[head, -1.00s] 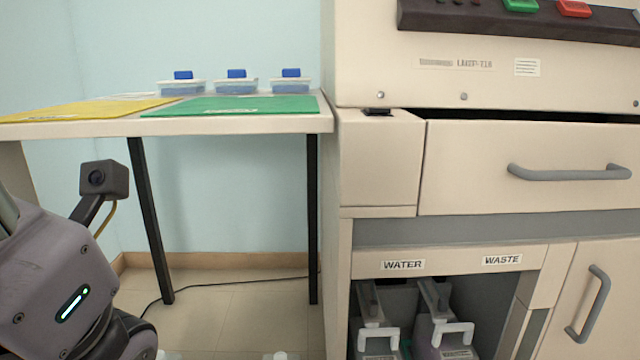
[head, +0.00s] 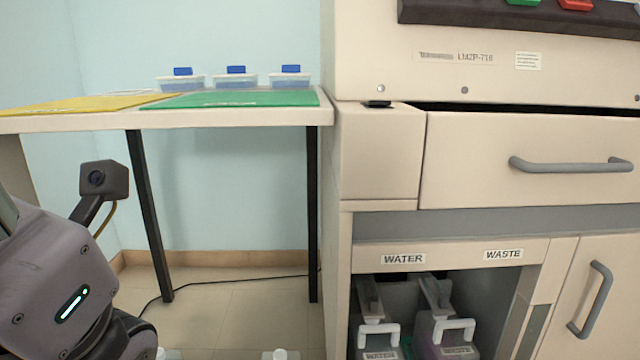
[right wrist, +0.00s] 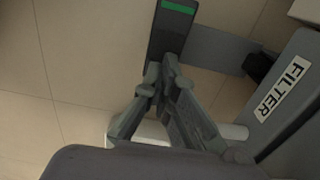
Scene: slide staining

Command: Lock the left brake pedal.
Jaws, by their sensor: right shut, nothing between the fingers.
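In the right wrist view, a dark pedal-like bar (right wrist: 172,35) with a green strip at its far end stands out over the tiled floor. I take it for the brake pedal, but cannot tell if it is the left one. My right gripper (right wrist: 168,72) is shut and empty, its fingertips at the near end of this bar. I cannot tell whether they touch it. In the head view, part of my left arm shows at the left edge; its fingers are out of view. No pedal shows in the head view.
A grey box labelled FILTER (right wrist: 285,95) lies right of the right gripper, with a pale tube behind the fingers. In the head view, the cream machine (head: 480,160) fills the right, with WATER and WASTE canisters below.

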